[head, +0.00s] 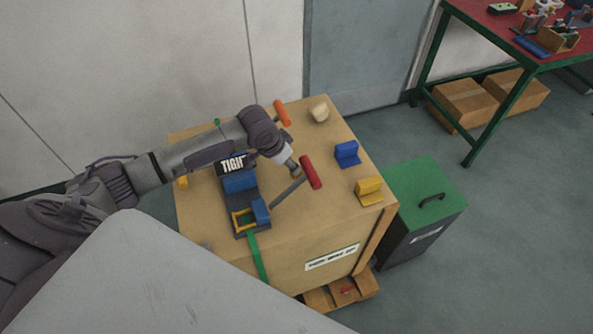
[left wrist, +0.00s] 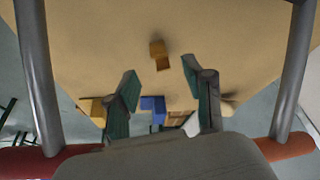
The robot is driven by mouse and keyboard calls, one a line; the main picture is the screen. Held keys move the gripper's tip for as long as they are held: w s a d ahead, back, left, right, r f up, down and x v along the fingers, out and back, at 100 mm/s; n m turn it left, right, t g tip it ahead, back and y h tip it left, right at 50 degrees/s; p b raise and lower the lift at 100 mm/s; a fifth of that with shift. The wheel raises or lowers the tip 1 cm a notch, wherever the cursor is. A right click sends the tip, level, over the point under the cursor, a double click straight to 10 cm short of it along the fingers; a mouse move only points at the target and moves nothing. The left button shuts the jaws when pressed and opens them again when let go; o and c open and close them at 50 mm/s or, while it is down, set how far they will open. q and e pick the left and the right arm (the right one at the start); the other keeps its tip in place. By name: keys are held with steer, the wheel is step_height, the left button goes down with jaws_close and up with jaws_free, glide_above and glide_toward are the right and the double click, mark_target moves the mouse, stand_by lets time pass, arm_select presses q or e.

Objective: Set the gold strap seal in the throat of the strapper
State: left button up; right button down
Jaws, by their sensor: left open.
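A small gold-brown piece (left wrist: 160,55), which looks like the gold strap seal, lies on the crate top in the left wrist view, beyond and between the fingertips. The head view does not show it; my arm seems to cover it. My left gripper (head: 292,167) is above the crate beside the strapper. Its fingers (left wrist: 160,81) are apart and empty. My right gripper is out of view.
The strapper's red handle (head: 310,172) and orange handle (head: 282,113) flank my gripper. A green strap (head: 257,257) runs over the front edge. A green-lidded bin (head: 424,197) stands right.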

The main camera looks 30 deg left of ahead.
arm_select(q)
steer(key=x, duration=0.5)
steer(key=shift+f, duration=0.1)
jaws_close()
